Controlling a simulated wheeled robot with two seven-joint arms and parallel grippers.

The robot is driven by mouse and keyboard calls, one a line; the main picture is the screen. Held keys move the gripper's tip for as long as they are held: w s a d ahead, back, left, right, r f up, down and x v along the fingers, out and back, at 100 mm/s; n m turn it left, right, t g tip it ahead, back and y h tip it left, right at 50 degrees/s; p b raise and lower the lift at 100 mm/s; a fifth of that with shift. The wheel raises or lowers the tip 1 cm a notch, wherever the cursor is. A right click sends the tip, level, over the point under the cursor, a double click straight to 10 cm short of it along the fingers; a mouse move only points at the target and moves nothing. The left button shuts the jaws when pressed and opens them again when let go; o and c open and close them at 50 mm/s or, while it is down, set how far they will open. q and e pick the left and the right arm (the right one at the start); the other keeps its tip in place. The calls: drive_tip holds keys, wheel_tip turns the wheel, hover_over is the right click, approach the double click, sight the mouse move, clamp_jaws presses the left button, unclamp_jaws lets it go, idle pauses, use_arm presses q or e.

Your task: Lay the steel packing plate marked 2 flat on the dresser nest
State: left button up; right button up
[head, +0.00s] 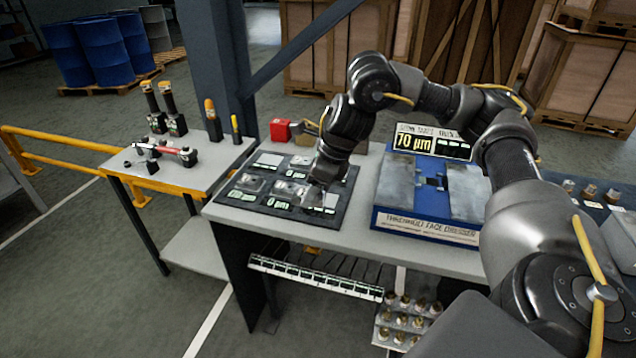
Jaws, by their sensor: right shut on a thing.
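Several steel packing plates lie on a dark mat (232,198) with small lit labels; the numbers are too small to read surely, so I cannot pick out the one marked 2. My right gripper (317,188) points down over the right part of the mat. It is shut on what looks like a steel plate, mostly hidden by the gripper, low at the mat. A blue fixture (421,228) with two grey flat blocks and a gap between them stands to the right. It may hold the dresser nest, but I cannot tell. My left gripper is out of view.
A display reading 10 µm (413,143) stands behind the blue fixture. A red block (280,130) sits behind the mat. A side table (200,172) with tools stands left. A rack of small pieces (405,320) is below the bench. My right arm covers the bench's right part.

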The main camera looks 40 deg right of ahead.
drive_tip(key=s+a+f+n+g, duration=0.2)
drive_tip(key=a+f+n+g, duration=0.1)
drive_tip(key=a+n, duration=0.3)
drive_tip(key=s+a+f+n+g, duration=0.3)
drive_tip(key=a+n, duration=0.3)
drive_tip(key=n, duration=0.5)
drive_tip(key=shift+a+f+n+y, duration=0.25)
drive_tip(key=shift+f+n+y, duration=0.05)
drive_tip(key=shift+f, duration=0.05)
